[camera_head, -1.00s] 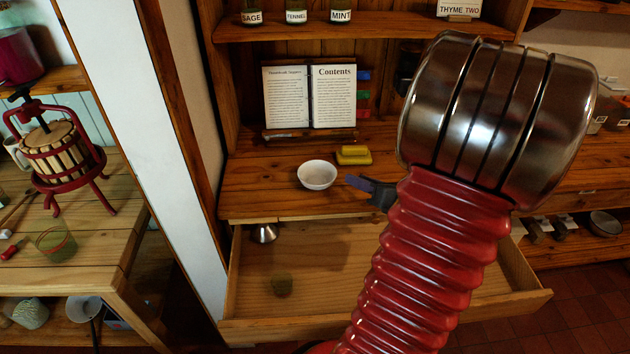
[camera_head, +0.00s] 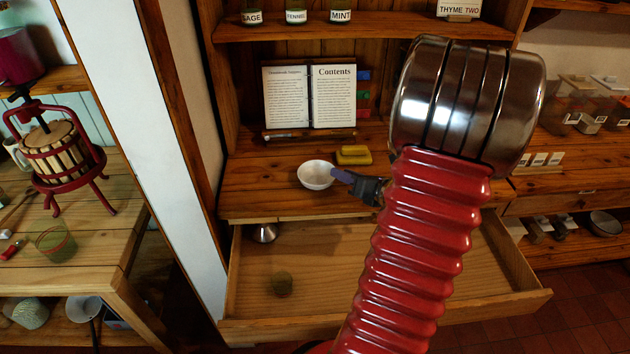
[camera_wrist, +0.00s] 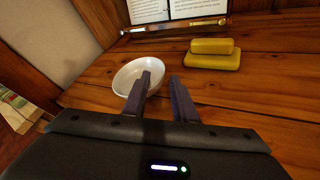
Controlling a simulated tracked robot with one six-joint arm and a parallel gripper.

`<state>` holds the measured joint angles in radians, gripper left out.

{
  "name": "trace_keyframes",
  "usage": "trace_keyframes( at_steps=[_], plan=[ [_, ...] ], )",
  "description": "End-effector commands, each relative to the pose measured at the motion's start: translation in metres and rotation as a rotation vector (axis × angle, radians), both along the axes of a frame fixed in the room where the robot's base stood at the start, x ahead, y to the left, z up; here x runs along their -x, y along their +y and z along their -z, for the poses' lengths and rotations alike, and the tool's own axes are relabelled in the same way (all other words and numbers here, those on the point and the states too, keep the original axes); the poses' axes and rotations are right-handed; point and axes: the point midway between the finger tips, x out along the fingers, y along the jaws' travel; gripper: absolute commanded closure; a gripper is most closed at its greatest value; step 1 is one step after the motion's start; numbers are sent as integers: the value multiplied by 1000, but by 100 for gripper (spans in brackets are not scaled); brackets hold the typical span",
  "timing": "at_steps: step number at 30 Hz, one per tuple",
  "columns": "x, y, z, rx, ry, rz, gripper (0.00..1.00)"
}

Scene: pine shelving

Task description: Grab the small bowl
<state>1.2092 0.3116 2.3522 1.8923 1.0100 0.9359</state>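The small white bowl (camera_head: 316,175) stands upright on the wooden shelf top, near its front edge. It also shows in the wrist view (camera_wrist: 128,78), left of centre. My gripper (camera_head: 344,176) is at the bowl's right side in the head view. In the wrist view my gripper (camera_wrist: 162,82) has its two dark fingers apart, with nothing held between them. The left finger overlaps the bowl's right part in that view and hides some of its rim. I cannot tell whether it touches the bowl. The right finger is clear of the bowl, over bare wood.
A yellow sponge-like block on a yellow base (camera_head: 353,155) lies behind the bowl. An open book (camera_head: 333,97) stands at the back. The wood left of the bowl is free.

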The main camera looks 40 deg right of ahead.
Motion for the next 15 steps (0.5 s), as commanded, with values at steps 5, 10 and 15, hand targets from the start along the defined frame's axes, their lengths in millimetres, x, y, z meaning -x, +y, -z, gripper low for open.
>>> trace_keyframes(
  at_steps=[5,10,15],
  plan=[
    [-19,-5,8,-2,1,-2,75],
    [-38,-9,15,-1,0,-2,75],
    [-43,-10,17,0,0,0,75]
  ],
)
